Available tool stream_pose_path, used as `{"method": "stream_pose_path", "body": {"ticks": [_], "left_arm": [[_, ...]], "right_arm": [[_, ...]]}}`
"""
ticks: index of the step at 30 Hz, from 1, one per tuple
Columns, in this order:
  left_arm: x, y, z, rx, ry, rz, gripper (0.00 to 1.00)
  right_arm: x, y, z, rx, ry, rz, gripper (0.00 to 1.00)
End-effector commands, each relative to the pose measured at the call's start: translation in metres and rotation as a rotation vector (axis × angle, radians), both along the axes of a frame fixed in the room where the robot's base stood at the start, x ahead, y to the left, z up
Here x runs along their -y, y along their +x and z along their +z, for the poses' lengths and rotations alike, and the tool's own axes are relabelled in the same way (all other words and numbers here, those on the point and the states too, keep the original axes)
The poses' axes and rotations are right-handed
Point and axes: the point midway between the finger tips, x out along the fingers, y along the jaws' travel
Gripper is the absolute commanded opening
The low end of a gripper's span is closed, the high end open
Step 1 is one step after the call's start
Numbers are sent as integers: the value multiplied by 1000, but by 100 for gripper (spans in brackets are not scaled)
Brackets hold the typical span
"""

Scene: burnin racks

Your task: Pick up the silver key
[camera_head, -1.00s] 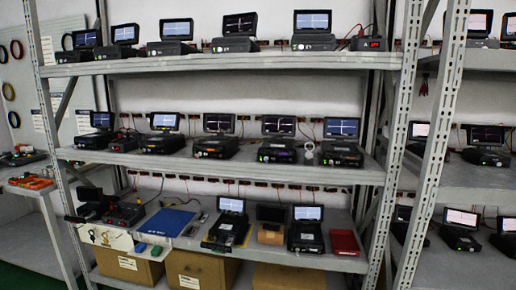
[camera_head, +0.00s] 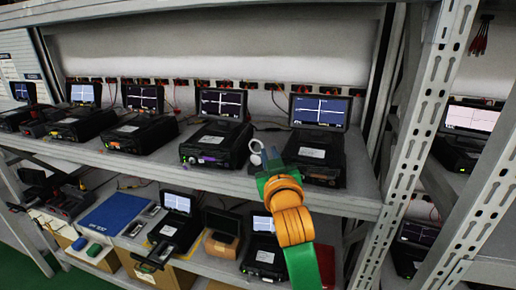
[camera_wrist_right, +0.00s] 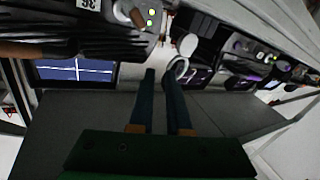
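A pale, silvery ring-shaped item (camera_head: 256,147), which looks like the silver key, is on the middle shelf between two black devices. Its lower part is close to my gripper and hard to make out. It also shows in the right wrist view (camera_wrist_right: 187,45), just beyond the fingertips and nearest the right-hand finger. My right gripper (camera_head: 270,158) is at the shelf's front edge, beside the item. In the right wrist view its two dark fingers (camera_wrist_right: 159,76) are apart, with nothing clearly between them. Whether a fingertip touches the item, I cannot tell. My left gripper is not in view.
A black device with a lit screen (camera_head: 316,155) stands close right of the item, and another (camera_head: 217,143) stands to its left. The middle shelf's front edge (camera_head: 190,174) runs below. A perforated metal post (camera_head: 425,120) rises at the right. The lower shelf holds more devices and a blue folder (camera_head: 113,214).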

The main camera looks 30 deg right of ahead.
Motion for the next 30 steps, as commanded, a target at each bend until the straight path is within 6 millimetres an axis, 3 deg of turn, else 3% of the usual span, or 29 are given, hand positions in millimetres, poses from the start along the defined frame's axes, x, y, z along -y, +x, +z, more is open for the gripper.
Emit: {"method": "stream_pose_path", "body": {"ticks": [6,15,21,22,24,30], "left_arm": [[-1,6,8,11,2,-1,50],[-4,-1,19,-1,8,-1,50],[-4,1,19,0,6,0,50],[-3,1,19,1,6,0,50],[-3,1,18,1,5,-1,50],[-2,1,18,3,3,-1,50]], "right_arm": [[10,20,0,-5,-1,-1,15],[31,63,-1,-5,0,1,15],[31,64,-2,-3,-1,2,15],[31,64,-2,-3,-1,2,13],[31,64,-2,-3,-1,2,0],[31,64,-2,-4,-1,1,0]]}}
